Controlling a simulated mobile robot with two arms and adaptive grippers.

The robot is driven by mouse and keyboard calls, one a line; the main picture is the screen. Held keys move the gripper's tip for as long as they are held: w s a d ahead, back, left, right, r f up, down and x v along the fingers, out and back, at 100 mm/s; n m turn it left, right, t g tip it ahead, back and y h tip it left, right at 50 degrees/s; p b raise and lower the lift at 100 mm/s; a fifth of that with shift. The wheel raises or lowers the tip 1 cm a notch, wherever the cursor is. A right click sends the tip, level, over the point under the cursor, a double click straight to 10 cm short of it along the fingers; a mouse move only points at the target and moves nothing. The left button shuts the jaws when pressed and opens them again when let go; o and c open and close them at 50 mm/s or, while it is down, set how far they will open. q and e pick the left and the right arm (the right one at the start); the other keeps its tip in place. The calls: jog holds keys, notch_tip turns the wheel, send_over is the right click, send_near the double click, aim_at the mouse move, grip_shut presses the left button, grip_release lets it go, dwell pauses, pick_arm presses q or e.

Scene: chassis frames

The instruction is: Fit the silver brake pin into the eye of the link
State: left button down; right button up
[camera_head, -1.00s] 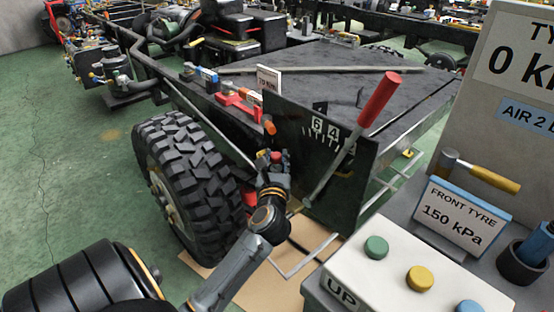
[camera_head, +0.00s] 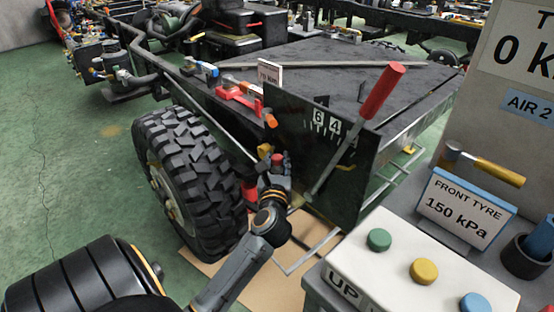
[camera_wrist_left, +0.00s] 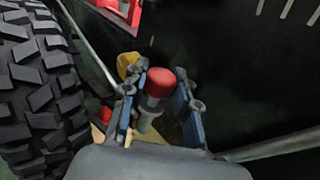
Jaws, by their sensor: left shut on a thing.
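My left gripper (camera_head: 275,168) is low between the big tyre and the dark panel. It is shut on the silver brake pin (camera_wrist_left: 152,103), which has a red head (camera_wrist_left: 160,81) and a grey shaft between the two blue-grey fingers. The red head also shows in the head view (camera_head: 278,158). The pin's lower end is hidden behind the gripper body in the wrist view. A yellow part (camera_wrist_left: 127,65) sits just beyond the left finger; it also shows in the head view (camera_head: 264,150). I cannot make out the eye of the link. My right gripper is not in view.
The tyre (camera_head: 190,180) stands close left of the gripper. The dark panel (camera_head: 330,170), with a red-handled lever (camera_head: 383,90), is close on the right. A button box (camera_head: 400,265) and a pressure sign (camera_head: 462,207) are at front right. Green floor lies open at left.

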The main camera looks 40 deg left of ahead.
aim_at(277, 170)
pick_arm(q)
jog(key=shift+f, duration=0.3)
jog(key=shift+f+b, duration=0.5)
jog(key=shift+b, duration=0.05)
jog(key=shift+f+b, duration=0.5)
jog(key=shift+f, duration=0.3)
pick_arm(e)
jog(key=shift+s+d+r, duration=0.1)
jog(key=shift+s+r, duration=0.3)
pick_arm(q)
jog(key=shift+p, duration=0.8)
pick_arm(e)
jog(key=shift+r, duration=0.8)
pick_arm(q)
jog(key=shift+f+b, duration=0.85)
jog(key=shift+f, duration=0.25)
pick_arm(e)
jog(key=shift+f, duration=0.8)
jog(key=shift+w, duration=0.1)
pick_arm(q)
jog(key=shift+f+b, duration=0.3)
jog(key=shift+f, duration=0.25)
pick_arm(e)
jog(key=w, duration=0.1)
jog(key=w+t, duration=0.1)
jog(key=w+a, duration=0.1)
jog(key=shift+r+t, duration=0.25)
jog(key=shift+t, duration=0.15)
